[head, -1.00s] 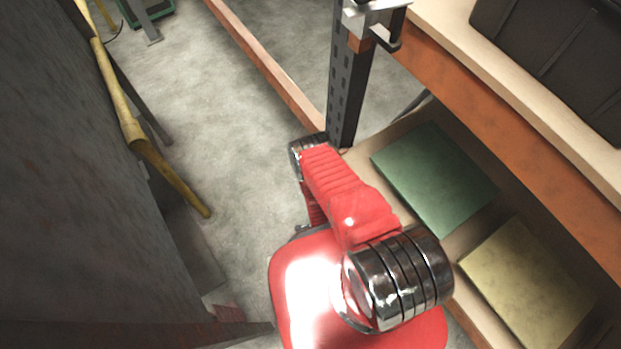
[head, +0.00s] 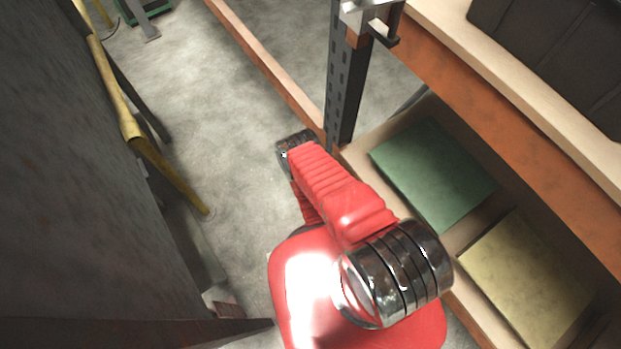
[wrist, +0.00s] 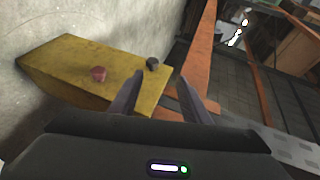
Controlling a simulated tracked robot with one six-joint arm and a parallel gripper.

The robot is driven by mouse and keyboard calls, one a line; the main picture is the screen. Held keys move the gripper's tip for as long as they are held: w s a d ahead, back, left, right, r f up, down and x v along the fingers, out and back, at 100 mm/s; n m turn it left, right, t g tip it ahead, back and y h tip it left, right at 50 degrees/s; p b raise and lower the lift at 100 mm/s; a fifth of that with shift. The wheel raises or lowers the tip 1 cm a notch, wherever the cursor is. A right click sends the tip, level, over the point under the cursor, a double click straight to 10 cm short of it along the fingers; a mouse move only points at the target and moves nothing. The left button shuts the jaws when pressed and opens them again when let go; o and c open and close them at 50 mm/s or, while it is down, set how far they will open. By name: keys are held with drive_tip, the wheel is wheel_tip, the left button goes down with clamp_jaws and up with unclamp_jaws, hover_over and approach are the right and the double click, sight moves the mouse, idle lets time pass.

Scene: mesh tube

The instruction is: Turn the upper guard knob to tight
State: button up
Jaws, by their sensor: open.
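I cannot tell which is the upper guard knob, or how tight either is. My gripper (wrist: 161,76) is open, with nothing seen between its two dark fingers. The dark knob appears just above the left fingertip, and the red knob is left of it. Any gap in depth is hard to judge. Guard, knobs and gripper are not visible in the head view.
In the head view a perforated dark post (head: 345,95) and a shelf with an orange beam (head: 480,110) stand on the right. A green box (head: 432,172) and a yellowish box (head: 525,280) lie on the lower shelf. Grey floor (head: 215,110) is open at left centre.

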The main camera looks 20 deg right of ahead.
drive_tip(key=w+d+r+g+h, duration=0.1)
drive_tip(key=w+r+g+h, duration=0.25)
drive_tip(key=w+r, duration=1.35)
drive_tip(key=s+a+f+n+g+y, duration=0.1)
drive_tip(key=s+a+f+n+g, duration=0.1)
drive_tip(key=s+f+g, duration=0.6)
drive_tip(key=shift+s+a+n, duration=0.15)
drive_tip(key=shift+a+n, duration=0.25)
drive_tip(key=shift+a, duration=0.3)
drive_tip(key=shift+f+y, duration=0.15)
drive_tip(key=shift+y, duration=0.1)
drive_tip(key=shift+x, duration=6.85)
drive_tip(key=shift+c, duration=0.3)
drive_tip(key=c, duration=1)
